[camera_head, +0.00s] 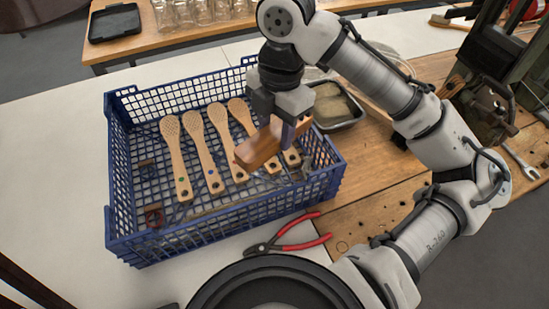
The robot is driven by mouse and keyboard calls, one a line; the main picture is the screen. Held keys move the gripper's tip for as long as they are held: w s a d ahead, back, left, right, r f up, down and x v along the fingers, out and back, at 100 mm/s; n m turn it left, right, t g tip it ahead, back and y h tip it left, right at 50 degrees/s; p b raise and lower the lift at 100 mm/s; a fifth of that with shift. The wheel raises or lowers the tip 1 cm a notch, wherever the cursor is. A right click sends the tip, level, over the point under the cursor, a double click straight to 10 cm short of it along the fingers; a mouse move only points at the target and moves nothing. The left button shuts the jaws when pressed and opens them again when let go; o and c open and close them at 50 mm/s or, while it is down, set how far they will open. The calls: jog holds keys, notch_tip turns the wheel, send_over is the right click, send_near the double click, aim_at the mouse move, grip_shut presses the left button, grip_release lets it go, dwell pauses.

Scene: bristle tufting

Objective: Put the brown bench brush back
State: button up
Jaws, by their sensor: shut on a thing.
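The brown bench brush (257,150) is a brown wooden block. My gripper (289,133) is shut on it and holds it tilted over the right part of the blue crate (190,234). I cannot make out its bristles, nor whether it touches the crate or the things inside. Several pale wooden brush blanks with perforated heads lie side by side in the crate; one (176,160) has a green dot and one (204,152) a blue dot. The brown brush and my gripper partly hide the blanks at the right.
Red-handled pliers (300,235) lie in front of the crate. A metal tray (345,107) stands behind it at right, on the wooden bench. A wrench (520,162) lies at far right. A back table holds glass jars (200,12) and a black tray (115,22). The white tabletop (50,150) at left is clear.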

aim_at(278, 129)
notch_tip(278, 129, down, 8)
jog(key=shift+f, duration=0.55)
jog(key=shift+c, duration=1.3)
jog(key=o, duration=1.2)
jog(key=shift+r, duration=0.1)
jog(key=r, duration=1.2)
jog(key=shift+w+d, duration=0.35)
jog(key=shift+w, duration=0.05)
jog(key=shift+f, duration=0.1)
